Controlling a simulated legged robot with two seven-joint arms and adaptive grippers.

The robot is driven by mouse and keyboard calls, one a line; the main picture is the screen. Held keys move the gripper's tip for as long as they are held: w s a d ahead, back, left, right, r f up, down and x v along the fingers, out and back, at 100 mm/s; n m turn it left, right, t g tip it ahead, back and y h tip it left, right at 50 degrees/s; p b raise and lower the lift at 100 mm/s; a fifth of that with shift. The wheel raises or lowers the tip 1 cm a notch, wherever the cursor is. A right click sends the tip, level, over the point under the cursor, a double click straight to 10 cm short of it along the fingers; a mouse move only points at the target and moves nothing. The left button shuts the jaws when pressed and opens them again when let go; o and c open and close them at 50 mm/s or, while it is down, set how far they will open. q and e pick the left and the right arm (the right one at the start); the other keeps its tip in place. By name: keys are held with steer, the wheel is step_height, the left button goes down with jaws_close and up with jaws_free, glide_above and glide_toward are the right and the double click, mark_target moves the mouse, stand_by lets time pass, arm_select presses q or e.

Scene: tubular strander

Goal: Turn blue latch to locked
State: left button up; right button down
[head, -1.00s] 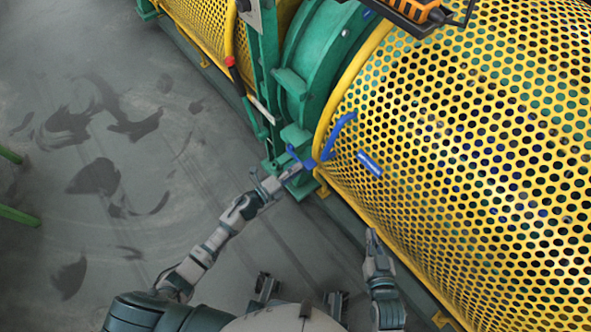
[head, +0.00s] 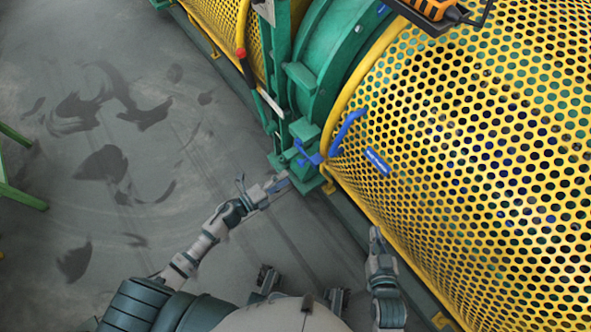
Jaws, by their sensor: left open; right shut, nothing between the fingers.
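The blue latch (head: 310,154) sits at the lower left edge of the yellow perforated guard, by the green frame. A longer blue bar (head: 346,132) rises from beside it along the guard's rim. Its exact lock position cannot be told at this size. My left gripper (head: 263,182) is open and empty, below and left of the latch with a small gap. My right gripper (head: 376,236) is shut and empty, in front of the guard's lower edge, below and right of the latch.
The green frame (head: 305,75) stands at the centre top. An orange device (head: 436,8) is at the top right. Grey floor (head: 130,220) at the left is mostly clear.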

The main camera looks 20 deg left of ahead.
arm_select(q)
steer(key=v, duration=0.4)
stand_by(0.5)
